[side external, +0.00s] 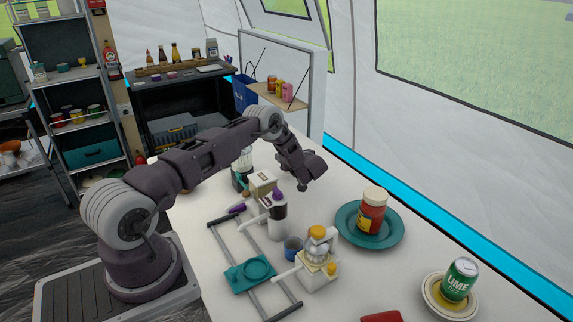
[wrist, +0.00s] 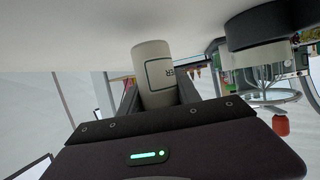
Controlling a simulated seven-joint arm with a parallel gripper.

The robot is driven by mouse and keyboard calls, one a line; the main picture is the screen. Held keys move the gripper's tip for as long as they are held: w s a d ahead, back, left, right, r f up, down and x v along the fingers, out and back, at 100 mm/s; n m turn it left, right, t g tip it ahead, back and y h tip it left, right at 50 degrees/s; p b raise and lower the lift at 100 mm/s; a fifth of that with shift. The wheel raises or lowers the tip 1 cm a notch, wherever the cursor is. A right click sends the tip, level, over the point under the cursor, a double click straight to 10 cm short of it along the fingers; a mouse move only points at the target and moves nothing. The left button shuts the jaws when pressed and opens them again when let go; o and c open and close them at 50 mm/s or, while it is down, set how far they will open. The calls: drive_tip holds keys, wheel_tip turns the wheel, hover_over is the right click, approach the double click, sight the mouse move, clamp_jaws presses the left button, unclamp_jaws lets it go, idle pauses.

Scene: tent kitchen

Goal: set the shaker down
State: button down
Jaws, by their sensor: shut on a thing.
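The shaker (wrist: 156,75) is a cream cylinder with a dark-framed label whose letters are upside down in the wrist view. My gripper (wrist: 160,98) is shut on it, one dark finger on each side. The white table top (wrist: 90,35) fills the upper part of that view, close to the shaker's far end; I cannot tell if they touch. In the side view my gripper (side external: 304,183) is low over the table (side external: 400,268), behind the purple-capped bottle. The shaker is not clearly visible there.
A cream box (side external: 262,184), a purple-capped bottle (side external: 278,222), a blue mug (side external: 293,250) and an orange-topped appliance (side external: 318,270) stand near my gripper. A teal plate (side external: 350,236) bears a red jar (side external: 372,213). A dark-based glass appliance (wrist: 262,28) is right in the wrist view.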

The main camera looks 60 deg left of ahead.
drive_tip(key=shift+f, duration=1.1)
drive_tip(key=shift+f, duration=0.2)
drive_tip(key=c, duration=0.9)
unclamp_jaws()
drive_tip(key=shift+o, duration=0.2)
